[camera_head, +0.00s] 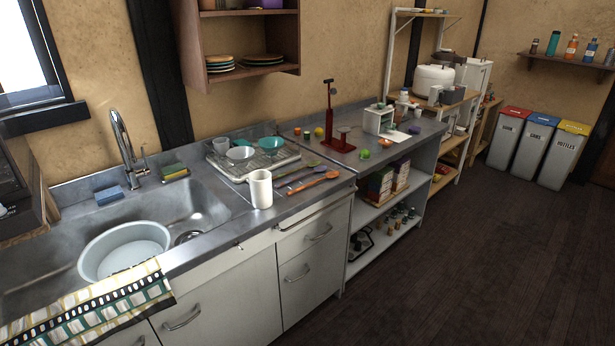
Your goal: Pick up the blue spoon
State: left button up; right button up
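Three spoon-like utensils lie side by side on the metal counter, to the right of a white cup. The middle one is a dark bluish-purple spoon (296,178), small in the view, so its exact shade is hard to tell. A green utensil (299,167) lies just behind it and an orange spoon (314,182) just in front of it. Neither of my grippers is in view.
A white cup (260,189) stands left of the utensils. A dish rack (284,156) with bowls is behind. The sink (203,201) holds a grey basin (122,249). A striped cloth (95,308) hangs over the front edge. The dark floor (445,270) is clear.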

aim_at(318, 168)
jog(key=u, duration=1.25)
jog(key=z, duration=1.25)
jog(key=i+l+u, duration=0.1)
jog(key=i+l, duration=0.35)
jog(key=i+l+u, duration=0.1)
jog(key=i+l, duration=0.35)
jog(key=l, duration=0.2)
jog(key=i+l, duration=0.4)
jog(key=l, duration=0.2)
jog(key=j+u, duration=0.05)
